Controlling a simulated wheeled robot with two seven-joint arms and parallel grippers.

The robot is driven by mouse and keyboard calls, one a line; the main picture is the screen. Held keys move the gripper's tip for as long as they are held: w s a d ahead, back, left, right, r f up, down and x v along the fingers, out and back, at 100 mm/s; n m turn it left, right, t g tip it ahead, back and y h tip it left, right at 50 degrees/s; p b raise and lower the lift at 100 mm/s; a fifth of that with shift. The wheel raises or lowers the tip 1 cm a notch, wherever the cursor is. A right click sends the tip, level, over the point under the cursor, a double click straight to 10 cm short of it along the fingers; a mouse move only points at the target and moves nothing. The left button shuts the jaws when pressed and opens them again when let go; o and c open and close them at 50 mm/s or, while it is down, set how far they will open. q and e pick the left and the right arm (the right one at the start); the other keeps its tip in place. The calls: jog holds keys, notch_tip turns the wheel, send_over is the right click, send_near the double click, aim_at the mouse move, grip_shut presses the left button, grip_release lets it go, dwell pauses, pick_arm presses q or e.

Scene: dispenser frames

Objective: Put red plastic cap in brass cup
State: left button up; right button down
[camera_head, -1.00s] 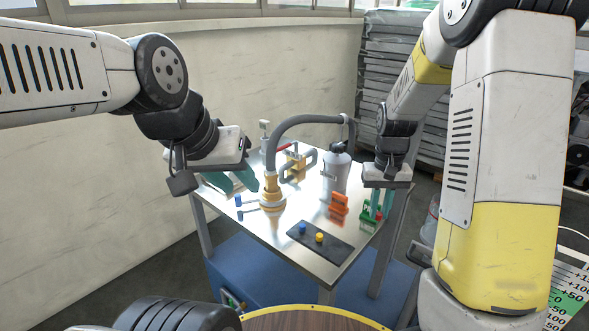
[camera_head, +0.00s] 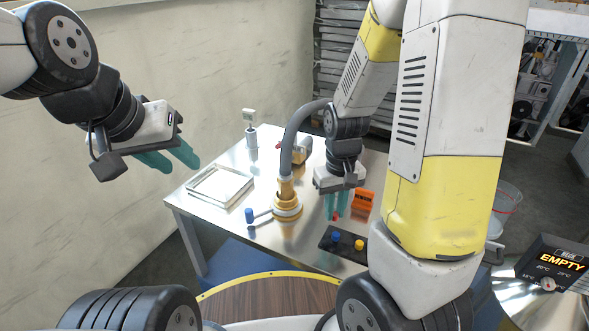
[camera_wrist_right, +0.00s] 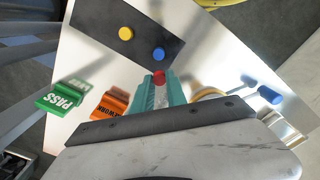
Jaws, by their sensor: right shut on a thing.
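The red plastic cap (camera_head: 336,215) is between the teal fingertips of my right gripper (camera_head: 335,207), which is shut on it above the table. The cap also shows at the fingertips in the right wrist view (camera_wrist_right: 158,77). A round brass-coloured piece (camera_head: 288,207) stands under the grey hose, left of my right gripper; I cannot tell whether it is the brass cup. My left gripper (camera_head: 171,158) is open and empty, its teal fingers apart, beyond the table's left edge.
A black mat (camera_head: 325,244) with a blue cap (camera_head: 336,237) and a yellow cap (camera_head: 359,244) lies at the table front. An orange sign (camera_head: 362,200) stands right of my right gripper; a green PASS sign (camera_wrist_right: 62,98) is beside it.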

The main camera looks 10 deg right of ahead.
send_over(313, 197)
jog(key=shift+f, duration=2.45)
jog(key=shift+f, duration=0.1)
jog(key=c, duration=1.3)
grip_release()
jog(key=shift+c, duration=0.2)
